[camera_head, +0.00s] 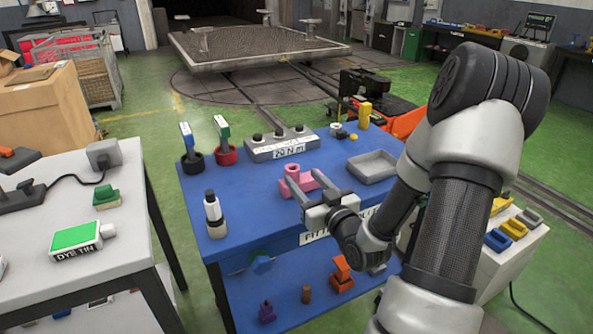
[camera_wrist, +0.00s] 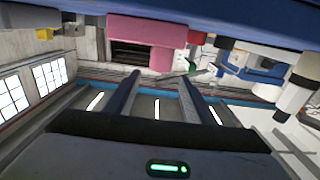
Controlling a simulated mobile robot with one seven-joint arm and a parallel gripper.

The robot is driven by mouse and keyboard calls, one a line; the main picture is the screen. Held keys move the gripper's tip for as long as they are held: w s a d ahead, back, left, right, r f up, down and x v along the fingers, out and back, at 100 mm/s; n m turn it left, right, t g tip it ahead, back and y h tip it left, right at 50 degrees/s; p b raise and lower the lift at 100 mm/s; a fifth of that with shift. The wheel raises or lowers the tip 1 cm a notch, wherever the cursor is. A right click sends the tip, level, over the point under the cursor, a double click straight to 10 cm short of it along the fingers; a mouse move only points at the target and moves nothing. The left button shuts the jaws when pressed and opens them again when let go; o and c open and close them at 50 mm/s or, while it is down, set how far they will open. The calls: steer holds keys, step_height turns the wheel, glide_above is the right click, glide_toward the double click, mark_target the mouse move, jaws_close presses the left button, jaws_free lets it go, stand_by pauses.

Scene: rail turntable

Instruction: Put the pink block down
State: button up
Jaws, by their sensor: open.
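The pink block (camera_head: 291,172) is on the blue table (camera_head: 252,206), near the middle of its top, with a raised part on top. In the wrist view the pink block (camera_wrist: 150,33) hangs from the blue top at the upper edge, as that view is upside down. My gripper (camera_head: 303,178) is open, with its two fingers pointing at the block. In the wrist view the space between the fingers (camera_wrist: 160,76) is empty, and the block lies just beyond the tips. I cannot tell whether a finger touches it.
A grey tray (camera_head: 372,166) sits right of the block. A grey knob panel (camera_head: 281,146) stands behind it. A white bottle with a black cap (camera_head: 213,213) and two upright tools in black (camera_head: 193,163) and red (camera_head: 226,156) holders are left. Bare blue table lies between bottle and block.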

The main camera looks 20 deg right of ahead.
steer(key=shift+s+d, duration=0.1)
steer(key=shift+s, duration=2.45)
